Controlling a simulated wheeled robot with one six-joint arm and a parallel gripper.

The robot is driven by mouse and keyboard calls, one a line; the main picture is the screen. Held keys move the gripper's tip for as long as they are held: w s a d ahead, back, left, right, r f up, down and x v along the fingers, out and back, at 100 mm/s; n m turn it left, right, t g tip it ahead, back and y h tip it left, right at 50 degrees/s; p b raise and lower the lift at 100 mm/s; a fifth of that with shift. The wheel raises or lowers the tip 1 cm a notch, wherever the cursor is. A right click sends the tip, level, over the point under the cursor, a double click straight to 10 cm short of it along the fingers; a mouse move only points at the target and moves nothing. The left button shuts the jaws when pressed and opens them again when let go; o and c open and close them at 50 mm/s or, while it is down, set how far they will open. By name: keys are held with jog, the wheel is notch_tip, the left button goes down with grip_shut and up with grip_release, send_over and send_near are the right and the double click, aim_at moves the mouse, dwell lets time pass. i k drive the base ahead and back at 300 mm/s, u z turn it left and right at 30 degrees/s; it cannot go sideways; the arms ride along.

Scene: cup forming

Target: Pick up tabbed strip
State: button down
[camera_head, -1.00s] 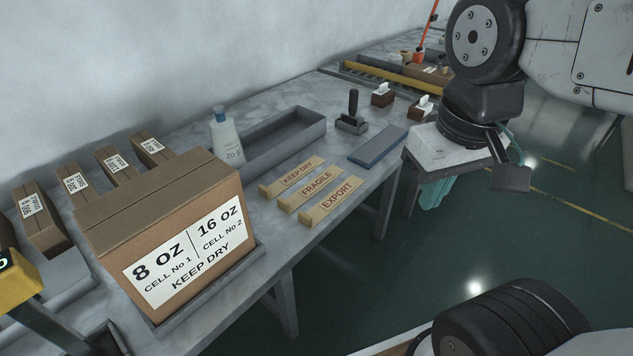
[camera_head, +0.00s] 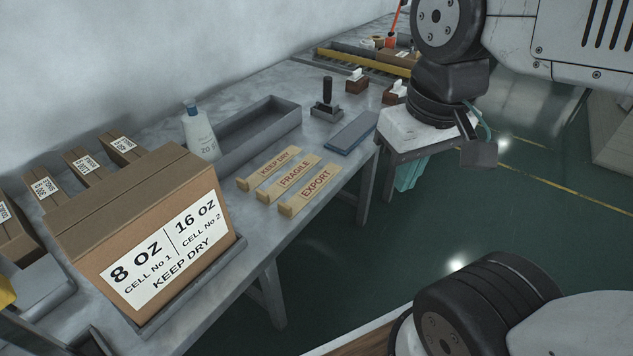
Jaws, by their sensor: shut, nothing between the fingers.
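Three tan strips with raised end tabs lie side by side on the grey table: KEEP DRY (camera_head: 272,164), FRAGILE (camera_head: 294,180) and EXPORT (camera_head: 314,187). Each has its tab at the left end, and all are uncovered. My gripper (camera_head: 478,153) shows as a dark block at the upper right, shut and empty. It is in the air to the right of the strips, well apart from them and past the table edge in the picture. Its fingertips are small and dark, hard to make out.
A labelled carton (camera_head: 150,235) stands at the front left. A white bottle (camera_head: 199,135), a grey trough (camera_head: 250,135), a blue-grey slab (camera_head: 351,132) and a black-handled stamp (camera_head: 327,100) surround the strips. A small white-topped stand (camera_head: 405,133) adjoins the table. Open floor lies right.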

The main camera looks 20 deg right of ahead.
aim_at(247, 185)
jog(key=u, duration=0.9)
jog(key=i, duration=0.45)
jog(key=z, duration=0.65)
